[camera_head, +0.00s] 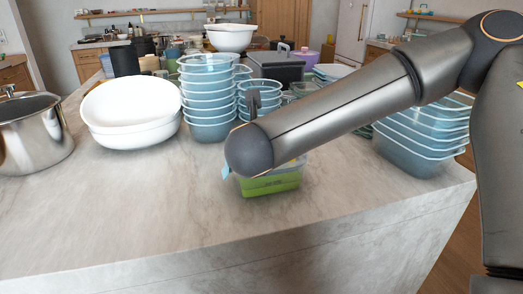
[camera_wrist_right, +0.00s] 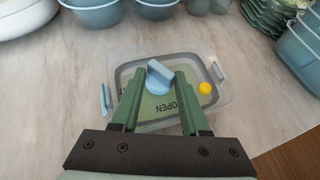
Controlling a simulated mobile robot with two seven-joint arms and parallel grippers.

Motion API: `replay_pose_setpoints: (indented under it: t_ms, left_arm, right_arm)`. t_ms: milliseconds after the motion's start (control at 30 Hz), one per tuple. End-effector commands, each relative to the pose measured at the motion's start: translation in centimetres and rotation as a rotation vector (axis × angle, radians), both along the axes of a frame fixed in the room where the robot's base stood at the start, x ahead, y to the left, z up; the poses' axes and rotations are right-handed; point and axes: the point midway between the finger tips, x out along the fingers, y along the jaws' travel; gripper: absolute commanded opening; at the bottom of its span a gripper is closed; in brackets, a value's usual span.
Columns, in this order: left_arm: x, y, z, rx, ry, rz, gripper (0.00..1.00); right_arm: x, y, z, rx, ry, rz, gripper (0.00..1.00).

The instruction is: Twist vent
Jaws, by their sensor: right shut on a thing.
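A food container (camera_head: 270,184) with a green lower part stands near the counter's front, partly hidden behind my right arm. In the right wrist view its clear lid (camera_wrist_right: 223,95) has a grey ring, a yellow dot (camera_wrist_right: 205,88) and the word OPEN on a green area. The light blue vent knob (camera_wrist_right: 159,80) rises from the lid. My right gripper (camera_wrist_right: 158,75) has its green fingers on either side of the knob and is shut on it. My left gripper is not in view.
Stacked blue-grey tubs (camera_head: 208,100) stand behind the container, and more tubs (camera_head: 415,150) stand at the right edge. White bowls (camera_head: 125,110) and a steel pot (camera_head: 35,135) are at the left. The marble counter (camera_head: 120,200) is clear in front and to the left.

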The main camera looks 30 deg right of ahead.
Motion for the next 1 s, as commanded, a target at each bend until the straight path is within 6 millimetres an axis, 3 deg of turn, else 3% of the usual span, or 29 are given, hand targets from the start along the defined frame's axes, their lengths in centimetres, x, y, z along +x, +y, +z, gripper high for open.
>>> replay_pose_setpoints:
  t_ms: [267, 633, 1000]
  left_arm:
    - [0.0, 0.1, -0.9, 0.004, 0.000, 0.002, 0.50]
    - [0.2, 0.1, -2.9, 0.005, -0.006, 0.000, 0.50]
    - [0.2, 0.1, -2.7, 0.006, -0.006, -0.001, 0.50]
  right_arm:
    - [0.1, 0.1, -0.3, 0.000, 0.000, -0.027, 0.00]
    - [0.3, 0.4, -0.6, 0.003, 0.002, -0.206, 0.00]
    - [0.4, 0.4, -0.3, 0.000, 0.000, -0.314, 0.00]
